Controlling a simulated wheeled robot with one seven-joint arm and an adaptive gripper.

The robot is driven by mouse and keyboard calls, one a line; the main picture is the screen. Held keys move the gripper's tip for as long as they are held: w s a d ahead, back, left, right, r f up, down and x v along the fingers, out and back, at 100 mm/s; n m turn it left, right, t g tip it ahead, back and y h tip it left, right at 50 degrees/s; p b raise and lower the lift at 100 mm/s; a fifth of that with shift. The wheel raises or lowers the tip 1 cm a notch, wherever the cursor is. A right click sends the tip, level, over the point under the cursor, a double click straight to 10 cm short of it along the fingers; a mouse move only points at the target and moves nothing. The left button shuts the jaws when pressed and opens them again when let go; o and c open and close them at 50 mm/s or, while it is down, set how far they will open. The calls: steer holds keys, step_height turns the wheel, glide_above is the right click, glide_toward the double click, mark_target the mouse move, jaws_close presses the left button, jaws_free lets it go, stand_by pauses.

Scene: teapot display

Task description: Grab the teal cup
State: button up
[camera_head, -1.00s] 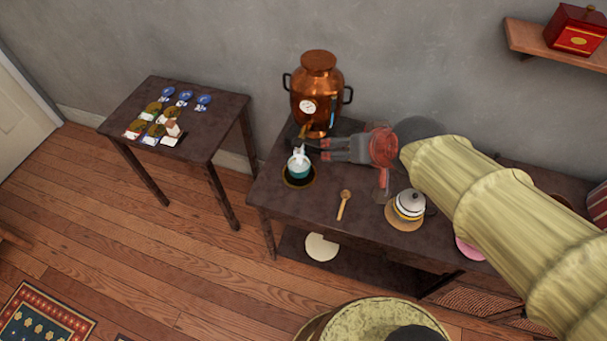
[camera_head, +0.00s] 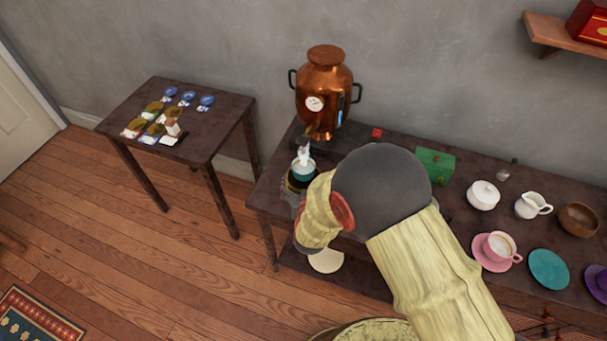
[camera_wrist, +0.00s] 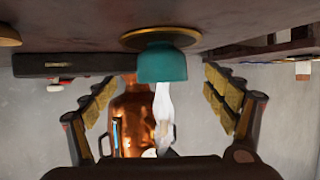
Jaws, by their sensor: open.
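The teal cup (camera_head: 304,172) stands on a dark round saucer (camera_head: 290,184) at the left end of the long dark table, below the copper urn's spout. White steam rises from it. In the wrist view, which is upside down, the teal cup (camera_wrist: 162,64) is centred between the spread fingers of my gripper (camera_wrist: 159,88), with a gap on each side. My gripper is open and empty. In the head view my arm hides most of the gripper beside the cup.
The copper urn (camera_head: 324,90) stands right behind the cup. A green box (camera_head: 435,163), a white lidded pot (camera_head: 483,195), a creamer (camera_head: 532,205) and a pink cup (camera_head: 498,246) are farther right. A side table (camera_head: 215,125) with small items stands left.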

mark_target(303, 165)
steer(key=b+x, duration=0.3)
steer(key=x, duration=0.3)
steer(key=shift+w+a+f, duration=0.15)
steer(key=shift+w+f, duration=0.05)
steer(key=shift+w, duration=0.15)
steer(key=shift+w+f, duration=0.1)
steer(key=shift+w, duration=0.4)
steer(key=c, duration=0.3)
steer(key=c, duration=1.3)
steer(key=shift+c, duration=0.6)
steer(key=shift+r, duration=0.2)
